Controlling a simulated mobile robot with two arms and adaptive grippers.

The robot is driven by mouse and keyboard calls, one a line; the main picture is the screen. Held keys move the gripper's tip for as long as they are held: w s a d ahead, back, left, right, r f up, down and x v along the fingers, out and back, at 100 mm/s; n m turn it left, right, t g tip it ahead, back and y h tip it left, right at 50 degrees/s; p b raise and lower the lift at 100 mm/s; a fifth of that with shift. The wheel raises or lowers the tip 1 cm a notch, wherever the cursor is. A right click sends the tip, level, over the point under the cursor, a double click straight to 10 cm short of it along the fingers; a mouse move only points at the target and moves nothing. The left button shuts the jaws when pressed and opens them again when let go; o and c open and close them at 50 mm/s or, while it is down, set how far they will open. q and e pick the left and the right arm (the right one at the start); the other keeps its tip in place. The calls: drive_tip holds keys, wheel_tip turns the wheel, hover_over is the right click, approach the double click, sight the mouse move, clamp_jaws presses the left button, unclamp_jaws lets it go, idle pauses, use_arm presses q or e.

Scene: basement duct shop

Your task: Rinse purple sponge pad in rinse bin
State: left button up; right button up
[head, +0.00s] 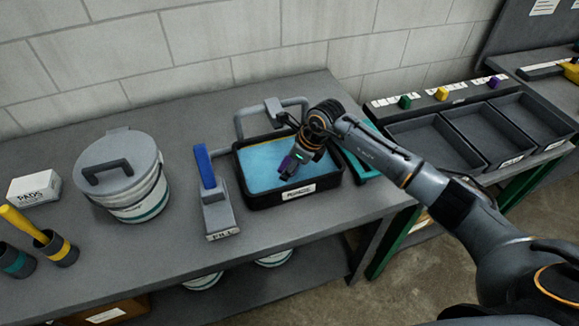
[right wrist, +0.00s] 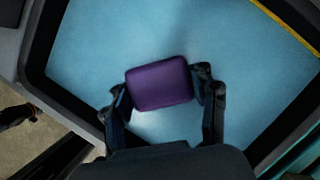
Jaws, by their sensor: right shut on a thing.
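The rinse bin (head: 253,197) is a black tray of blue water on the grey bench; its water (right wrist: 110,45) fills most of the right wrist view. My right gripper (head: 295,163) reaches over the bin from the right. In the right wrist view the right gripper (right wrist: 162,95) is shut on the purple sponge pad (right wrist: 160,84), one finger on each side. In the head view the pad (head: 289,165) is a small purple patch, mostly covered by the gripper. I cannot tell whether the pad touches the water. My left gripper is not in view.
Further left are a lidded bucket (head: 132,185), a pads box (head: 35,187) and dark cups with a yellow handle. A grey faucet (head: 275,110) stands behind the bin. Grey trays (head: 435,145) are at right.

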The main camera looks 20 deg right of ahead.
drive_tip(key=shift+s+f, duration=0.15)
drive_tip(key=shift+f, duration=0.05)
drive_tip(key=shift+d+r+p, duration=0.1)
drive_tip(key=shift+r+p, duration=0.6)
drive_tip(key=shift+r, duration=0.45)
drive_tip(key=shift+r+p, duration=1.25)
drive_tip(key=shift+r, duration=1.2)
